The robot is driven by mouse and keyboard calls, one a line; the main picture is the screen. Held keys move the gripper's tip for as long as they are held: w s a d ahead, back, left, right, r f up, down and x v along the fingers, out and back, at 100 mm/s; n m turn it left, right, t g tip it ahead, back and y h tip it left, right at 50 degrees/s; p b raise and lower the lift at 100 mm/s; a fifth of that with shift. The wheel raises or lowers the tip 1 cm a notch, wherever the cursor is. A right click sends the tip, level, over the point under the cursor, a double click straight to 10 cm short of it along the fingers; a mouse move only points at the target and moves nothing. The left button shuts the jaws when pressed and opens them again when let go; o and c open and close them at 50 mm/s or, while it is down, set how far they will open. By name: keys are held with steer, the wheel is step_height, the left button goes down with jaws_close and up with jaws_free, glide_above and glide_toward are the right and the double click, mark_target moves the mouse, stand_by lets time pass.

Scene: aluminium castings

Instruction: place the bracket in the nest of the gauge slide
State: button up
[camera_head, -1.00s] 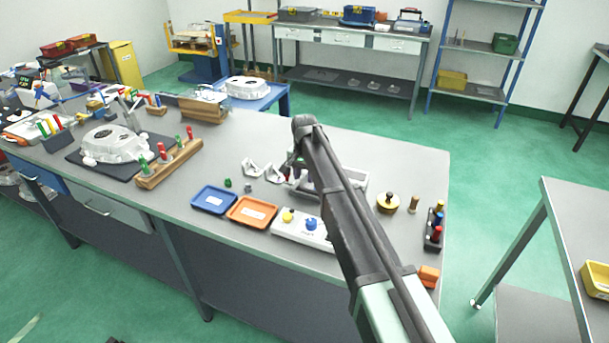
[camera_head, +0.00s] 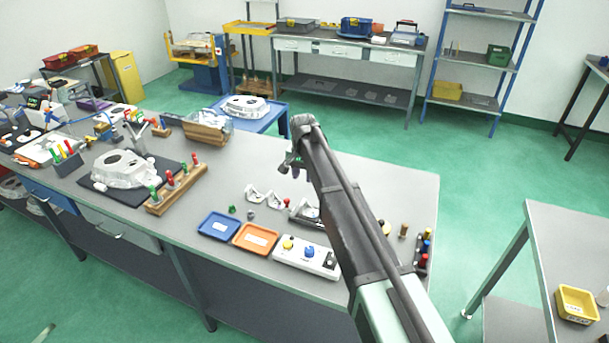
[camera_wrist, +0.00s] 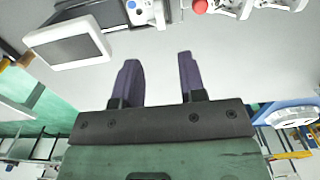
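Two light-grey brackets stand on the bench in the head view, a left one (camera_head: 254,193) and a right one (camera_head: 278,200). White metal parts also show at the top edge of the wrist view (camera_wrist: 240,8), cut off, beside a red knob. What seems to be the gauge slide (camera_head: 304,212) lies right of the brackets, partly hidden behind my arm; its nest cannot be made out. My gripper (camera_head: 292,163) is above the bench behind the brackets. In the wrist view its two dark fingers (camera_wrist: 157,80) are apart with nothing between them.
A blue tray (camera_head: 218,238), an orange tray (camera_head: 274,240) and a white control box (camera_head: 288,260) line the front edge. A wooden rack (camera_head: 157,208) and a casting (camera_head: 125,170) stand left. A screened box (camera_wrist: 70,48) shows in the wrist view. The bench behind the brackets is clear.

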steer(key=s+d+n, duration=0.1)
steer(key=s+d, duration=0.6)
steer(key=s, duration=0.4)
steer(key=s+d+n, duration=0.1)
steer(key=s+d, duration=0.7)
steer(key=s, duration=0.3)
steer(key=s+d+n, duration=0.1)
steer(key=s+d, duration=0.6)
steer(key=s, duration=0.4)
steer(key=shift+s+d+n, duration=0.25)
steer(key=shift+d+n, duration=0.15)
